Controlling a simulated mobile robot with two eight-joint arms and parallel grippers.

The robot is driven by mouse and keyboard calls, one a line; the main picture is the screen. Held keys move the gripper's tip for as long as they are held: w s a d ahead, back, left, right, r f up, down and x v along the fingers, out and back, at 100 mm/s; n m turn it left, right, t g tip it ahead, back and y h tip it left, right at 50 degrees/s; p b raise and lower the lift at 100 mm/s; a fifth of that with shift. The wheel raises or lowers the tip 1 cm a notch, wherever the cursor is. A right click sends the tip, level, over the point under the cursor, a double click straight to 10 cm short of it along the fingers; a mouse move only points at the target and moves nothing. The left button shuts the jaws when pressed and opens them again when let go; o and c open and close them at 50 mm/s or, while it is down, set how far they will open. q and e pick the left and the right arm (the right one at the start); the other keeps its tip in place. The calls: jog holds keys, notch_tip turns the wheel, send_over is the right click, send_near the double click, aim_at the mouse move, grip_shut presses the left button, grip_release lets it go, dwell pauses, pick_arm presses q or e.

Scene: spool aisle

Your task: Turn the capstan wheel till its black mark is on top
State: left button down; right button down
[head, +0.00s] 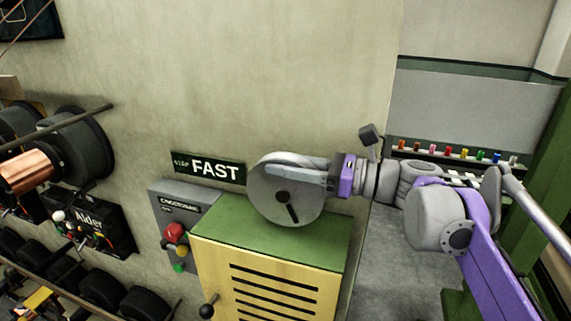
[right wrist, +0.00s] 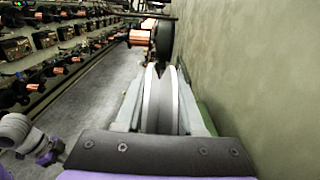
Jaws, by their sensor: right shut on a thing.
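The capstan wheel (head: 265,195) is a grey disc standing upright above the green top of a yellow cabinet. Its black mark (head: 292,211) runs from near the hub toward the lower edge, slightly right of straight down. My right gripper (head: 312,178) reaches in from the right and is shut on the wheel's rim at its upper right side. In the right wrist view the wheel's rim (right wrist: 162,100) stands edge-on between the two fingers.
The slatted cabinet (head: 235,267) stands beneath the wheel. A grey control box (head: 166,208) with red and green buttons is to its left, under a FAST sign (head: 209,168). Spools (head: 80,145) line the left side. A wall stands close behind the wheel.

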dwell(0.3)
jog(key=c, duration=0.5)
grip_release()
jog(key=v, duration=0.7)
jog(key=shift+s+d, duration=0.1)
jog(key=shift+d, duration=0.15)
jog(key=shift+r, duration=0.1)
